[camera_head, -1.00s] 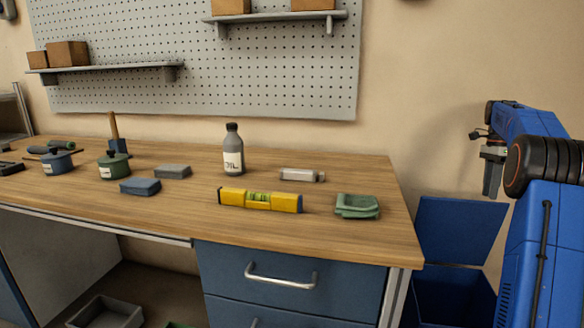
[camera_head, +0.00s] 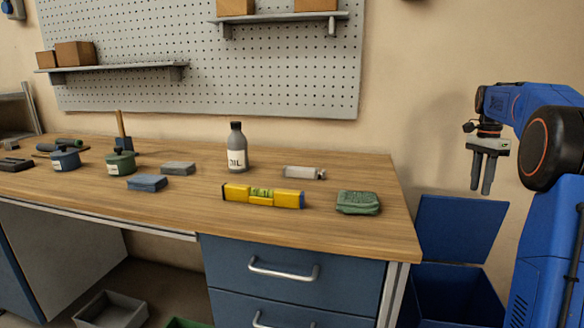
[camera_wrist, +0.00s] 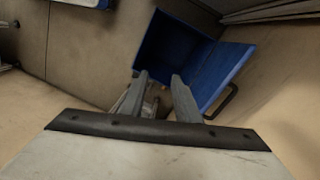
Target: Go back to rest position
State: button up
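My gripper (camera_head: 482,188) hangs from my blue arm at the right of the head view, pointing down, above and in front of the blue bin's raised lid. Its two fingers are apart with nothing between them. In the wrist view my gripper (camera_wrist: 158,84) shows both fingers spread over the area beside the open blue bin (camera_wrist: 160,48). The bin (camera_head: 455,295) stands on the floor right of the workbench (camera_head: 330,232), its lid (camera_head: 460,228) tilted up. My gripper touches nothing.
On the bench are a yellow level (camera_head: 262,196), a folded green cloth (camera_head: 358,203), an oil bottle (camera_head: 237,150), a pale cylinder (camera_head: 303,173), grey-blue blocks (camera_head: 147,183) and pots (camera_head: 120,163). A pegboard (camera_head: 200,50) with shelves is behind. The air around my gripper looks free.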

jog(key=s+a+n+t, duration=0.3)
jog(key=s+a+n, duration=0.6)
jog(key=s+a, duration=1.05)
jog(key=s+a+f+n+t, duration=0.1)
jog(key=s+a+f+n, duration=0.3)
jog(key=s+f, duration=0.3)
jog(key=s+a+f+n+t, duration=0.2)
jog(key=s+a+f+n, duration=0.2)
jog(key=s, duration=0.9)
notch_tip(320, 180, down, 3)
jog(key=shift+s+a+r, duration=0.15)
jog(key=shift+s+a, duration=0.15)
jog(key=shift+a, duration=0.8)
